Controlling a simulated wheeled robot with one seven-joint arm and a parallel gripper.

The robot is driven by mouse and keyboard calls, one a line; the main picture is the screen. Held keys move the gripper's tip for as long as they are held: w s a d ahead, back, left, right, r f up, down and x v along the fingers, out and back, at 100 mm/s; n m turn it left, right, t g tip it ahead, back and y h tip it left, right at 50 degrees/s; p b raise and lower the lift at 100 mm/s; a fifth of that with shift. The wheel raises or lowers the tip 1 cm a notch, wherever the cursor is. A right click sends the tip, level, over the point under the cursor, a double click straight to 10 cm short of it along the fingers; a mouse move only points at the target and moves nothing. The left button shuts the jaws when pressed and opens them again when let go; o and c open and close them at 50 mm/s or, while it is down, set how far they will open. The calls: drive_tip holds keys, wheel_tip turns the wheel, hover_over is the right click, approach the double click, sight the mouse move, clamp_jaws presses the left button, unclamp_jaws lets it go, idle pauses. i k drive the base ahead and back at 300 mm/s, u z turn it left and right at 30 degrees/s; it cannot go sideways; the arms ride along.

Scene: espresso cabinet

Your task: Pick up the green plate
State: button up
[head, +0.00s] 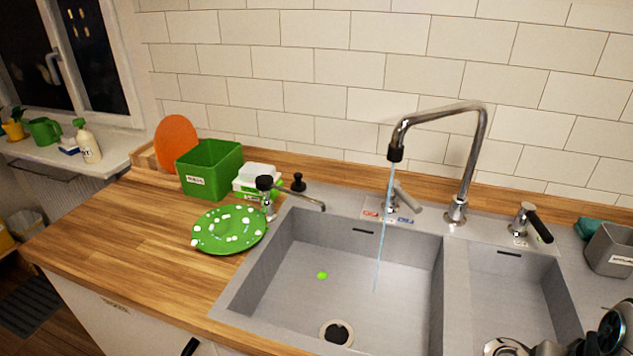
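The green plate (222,239) lies on the wooden counter, left of the sink, with several small white pieces on it. Its right edge is close to the sink's rim and a small tap. Part of my arm shows at the lower right corner, over the small basin. My gripper's fingertips cannot be made out there, and it is well apart from the plate.
A green box (209,168) and an orange disc (176,143) stand behind the plate. Water runs from the tall tap (470,155) into the large basin (290,290). A grey container (607,246) stands at the right. The counter left of the plate is clear.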

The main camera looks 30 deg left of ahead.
sight(228, 228)
drive_tip(key=k, duration=0.5)
drive_tip(key=z, duration=1.75)
drive_tip(key=k, duration=1.25)
drive_tip(key=u, duration=2.15)
drive_tip(key=i, duration=1)
